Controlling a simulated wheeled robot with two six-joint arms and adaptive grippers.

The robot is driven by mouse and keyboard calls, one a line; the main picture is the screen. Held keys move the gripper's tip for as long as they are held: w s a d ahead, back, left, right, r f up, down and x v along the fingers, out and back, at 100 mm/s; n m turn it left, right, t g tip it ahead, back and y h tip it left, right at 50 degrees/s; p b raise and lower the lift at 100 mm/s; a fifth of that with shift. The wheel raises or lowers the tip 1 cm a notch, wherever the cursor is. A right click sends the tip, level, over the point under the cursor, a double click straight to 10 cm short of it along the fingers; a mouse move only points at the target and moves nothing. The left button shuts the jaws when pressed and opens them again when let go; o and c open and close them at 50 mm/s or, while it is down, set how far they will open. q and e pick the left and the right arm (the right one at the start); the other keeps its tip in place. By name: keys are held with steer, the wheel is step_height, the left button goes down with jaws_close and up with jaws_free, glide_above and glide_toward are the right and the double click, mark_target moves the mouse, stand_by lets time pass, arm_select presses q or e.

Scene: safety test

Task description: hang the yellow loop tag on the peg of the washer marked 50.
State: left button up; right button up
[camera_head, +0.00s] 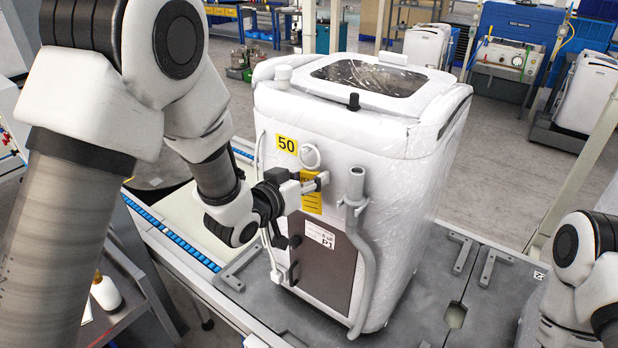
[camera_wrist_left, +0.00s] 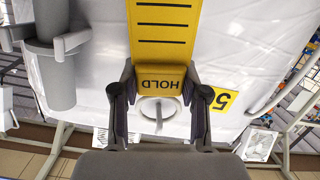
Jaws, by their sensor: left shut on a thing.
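The white washer (camera_head: 400,195) stands upright in the head view, with a yellow label 50 (camera_head: 286,144) on its front. My left gripper (camera_head: 318,183) is at that front, shut on the yellow tag (camera_head: 312,204) below and right of the label. In the left wrist view my gripper's fingers (camera_wrist_left: 160,84) hold the tag's HOLD end (camera_wrist_left: 160,72) from both sides. A white loop (camera_wrist_left: 157,107) extends from that end, and a pale peg (camera_wrist_left: 158,124) shows within its opening. I cannot tell how far the loop is over the peg. My right gripper is out of view.
A grey hose and pipe (camera_head: 357,205) run down the washer's front, right of the tag. A dark panel (camera_head: 325,262) is below it. The washer stands on a grey platform (camera_head: 425,290) with raised brackets. A bottle (camera_head: 106,293) stands on a side shelf at lower left.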

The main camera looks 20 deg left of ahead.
arm_select(q)
steer(key=o, duration=1.1)
